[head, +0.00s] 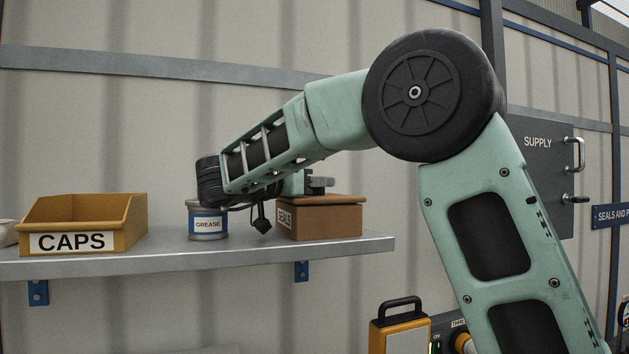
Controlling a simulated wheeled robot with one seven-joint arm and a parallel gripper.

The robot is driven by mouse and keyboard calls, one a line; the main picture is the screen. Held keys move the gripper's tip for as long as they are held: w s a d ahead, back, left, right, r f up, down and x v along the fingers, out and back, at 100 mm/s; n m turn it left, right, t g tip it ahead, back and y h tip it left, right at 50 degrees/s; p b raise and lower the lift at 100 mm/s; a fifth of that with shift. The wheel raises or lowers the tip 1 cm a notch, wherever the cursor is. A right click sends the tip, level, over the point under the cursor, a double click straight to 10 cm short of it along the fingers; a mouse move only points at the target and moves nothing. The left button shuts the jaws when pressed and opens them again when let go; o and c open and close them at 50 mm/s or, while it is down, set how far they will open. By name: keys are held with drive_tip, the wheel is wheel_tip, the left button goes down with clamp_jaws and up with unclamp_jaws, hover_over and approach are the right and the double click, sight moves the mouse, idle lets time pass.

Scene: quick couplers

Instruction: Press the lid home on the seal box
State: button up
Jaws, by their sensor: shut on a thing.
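The fingertips and the exact grip are too small to make out.
The grey wall shelf (150,262) carries a grease tin (208,223) left of the box and a yellow CAPS bin (128,215) at the left. A white bowl edge (7,233) shows at far left. A SUPPLY cabinet (545,185) is on the right. An orange-cased unit (400,335) stands below.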

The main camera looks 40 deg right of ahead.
drive_tip(key=shift+f, duration=0.2)
drive_tip(key=o, duration=0.9)
drive_tip(key=shift+f, duration=0.1)
drive_tip(key=shift+a+f, duration=0.1)
drive_tip(key=shift+a, duration=0.05)
drive_tip(key=a+b, duration=0.2)
drive_tip(key=a, duration=0.3)
drive_tip(key=s+a+b, duration=0.1)
drive_tip(key=a+b, duration=0.1)
drive_tip(key=a, duration=0.3)
drive_tip(key=a+b, duration=0.2)
drive_tip(key=a, duration=0.3)
drive_tip(key=shift+s+a, duration=0.1)
drive_tip(key=shift+s, duration=0.3)
drive_tip(key=shift+s+a+r, duration=0.15)
drive_tip(key=shift+a+r, duration=0.05)
drive_tip(key=shift+a, duration=0.75)
drive_tip(key=shift+r, duration=0.1)
